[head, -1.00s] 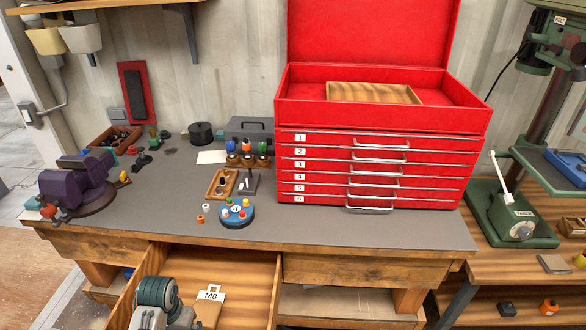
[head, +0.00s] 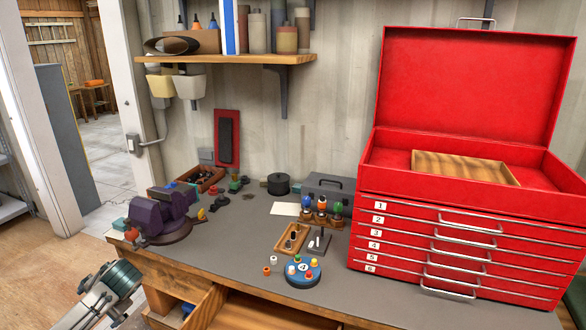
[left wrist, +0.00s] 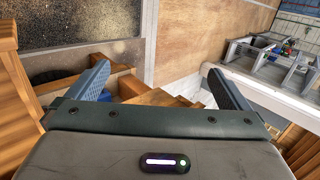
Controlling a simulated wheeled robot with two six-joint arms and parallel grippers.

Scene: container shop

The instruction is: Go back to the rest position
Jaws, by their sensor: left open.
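My left arm comes in at the lower left of the head view, in front of the workbench (head: 230,262). The fingers are not clear there. In the left wrist view my left gripper (left wrist: 160,88) has its two fingers wide apart with nothing between them. Beyond them are wooden bench parts and the floor. My right gripper is in neither view.
A purple vise (head: 165,212) sits on the bench's left corner, close to my left arm. A red tool chest (head: 455,245) stands at the right. A blue round holder (head: 303,272) is near the front edge. An open drawer (head: 205,312) juts out below. Floor at left is clear.

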